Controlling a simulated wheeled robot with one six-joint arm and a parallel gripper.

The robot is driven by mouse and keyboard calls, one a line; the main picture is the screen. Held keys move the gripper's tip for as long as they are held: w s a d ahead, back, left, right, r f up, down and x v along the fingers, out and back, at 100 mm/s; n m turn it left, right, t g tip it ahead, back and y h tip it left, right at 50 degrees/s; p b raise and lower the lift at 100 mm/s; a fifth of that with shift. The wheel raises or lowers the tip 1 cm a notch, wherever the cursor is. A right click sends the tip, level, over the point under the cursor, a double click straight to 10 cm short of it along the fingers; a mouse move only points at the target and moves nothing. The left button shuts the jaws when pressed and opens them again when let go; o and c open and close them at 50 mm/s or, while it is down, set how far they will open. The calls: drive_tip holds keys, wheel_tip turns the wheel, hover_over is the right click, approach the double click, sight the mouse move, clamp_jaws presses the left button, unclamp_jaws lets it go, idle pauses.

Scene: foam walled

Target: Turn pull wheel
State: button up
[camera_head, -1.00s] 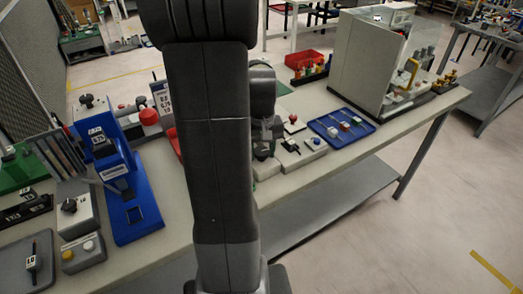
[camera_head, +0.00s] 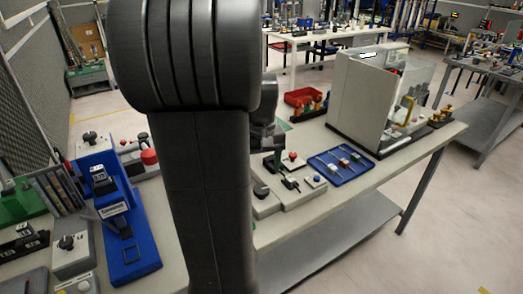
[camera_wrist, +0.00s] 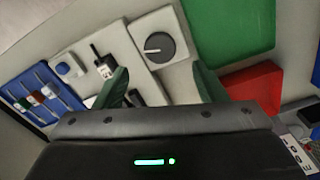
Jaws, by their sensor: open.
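A round dark grey knob (camera_wrist: 158,47) with a white line across its face sits on a light plate in the wrist view. It is the wheel-like part nearest my gripper; I cannot tell for sure that it is the pull wheel. In the head view a dark round knob (camera_head: 261,190) shows on a light base just right of my arm. My gripper (camera_wrist: 162,88) is open, its two green-tipped fingers spread apart and the knob beyond the gap between them. Nothing is seen held.
A blue tray (camera_wrist: 15,88) of small tools is farther left. A green surface (camera_wrist: 232,32) and red block (camera_wrist: 257,84) lie right.

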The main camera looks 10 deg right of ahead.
sight(262, 189)
wheel_tip(262, 189, up, 5)
drive_tip(key=shift+r, duration=0.1)
idle(0.4)
wheel_tip(262, 189, down, 14)
drive_tip(key=shift+f, duration=0.15)
drive_tip(key=shift+n+b, duration=0.35)
drive_tip(key=shift+n, duration=0.25)
drive_tip(key=shift+m, duration=0.3)
